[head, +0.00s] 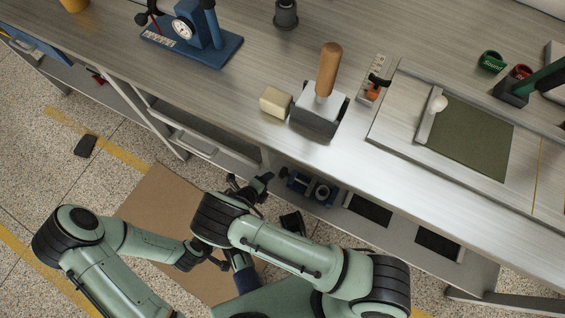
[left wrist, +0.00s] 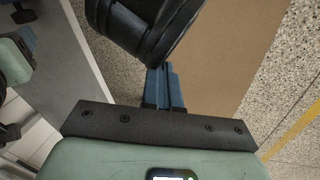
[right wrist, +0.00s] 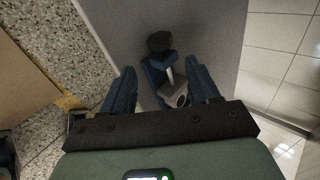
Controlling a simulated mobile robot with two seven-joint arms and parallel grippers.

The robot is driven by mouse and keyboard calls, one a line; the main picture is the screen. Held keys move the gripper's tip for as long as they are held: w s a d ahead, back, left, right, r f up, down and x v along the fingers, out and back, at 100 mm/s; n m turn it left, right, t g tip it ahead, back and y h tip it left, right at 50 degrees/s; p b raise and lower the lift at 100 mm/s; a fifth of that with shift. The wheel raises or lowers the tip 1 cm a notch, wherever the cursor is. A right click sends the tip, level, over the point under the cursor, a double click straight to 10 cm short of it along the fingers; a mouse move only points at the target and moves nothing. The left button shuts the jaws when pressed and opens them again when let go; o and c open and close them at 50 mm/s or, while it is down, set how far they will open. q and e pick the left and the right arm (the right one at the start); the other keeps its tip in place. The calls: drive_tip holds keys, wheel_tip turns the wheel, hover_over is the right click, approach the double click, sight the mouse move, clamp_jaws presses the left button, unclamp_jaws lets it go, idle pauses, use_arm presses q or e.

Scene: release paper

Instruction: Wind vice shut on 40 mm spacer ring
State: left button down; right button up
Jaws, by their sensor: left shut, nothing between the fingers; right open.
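The small blue vice (head: 299,182) stands on the lower shelf under the bench, with a dark knob (head: 284,172) at its left end. A grey round piece with a dark hole (head: 322,191), apparently the spacer ring, sits at the vice. The right wrist view shows the vice (right wrist: 154,75), a pale rod and the ring (right wrist: 177,97); whether the jaws touch the ring is unclear. My left gripper (left wrist: 163,84) is shut and empty above the brown floor mat.
The lower shelf (head: 400,232) carries two dark-topped trays (head: 370,209) right of the vice. The bench top (head: 330,155) overhangs the back of the shelf. My right forearm lies close to my left gripper.

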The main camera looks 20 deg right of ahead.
sight(283, 173)
drive_tip(key=b+x, duration=0.2)
drive_tip(key=x, duration=0.6)
drive_tip(key=shift+f, duration=0.2)
drive_tip(key=b+x, duration=0.1)
drive_tip(key=x, duration=0.2)
drive_tip(key=shift+d+f, duration=0.2)
drive_tip(key=shift+d, duration=0.05)
drive_tip(key=shift+w+d+f, duration=0.3)
use_arm(q)
drive_tip(key=shift+y, duration=0.3)
drive_tip(key=f, duration=0.1)
drive_tip(key=a+f, duration=0.1)
drive_tip(key=f, duration=0.1)
drive_tip(key=a+f, duration=0.1)
drive_tip(key=f, duration=0.1)
drive_tip(key=shift+w+a, duration=0.1)
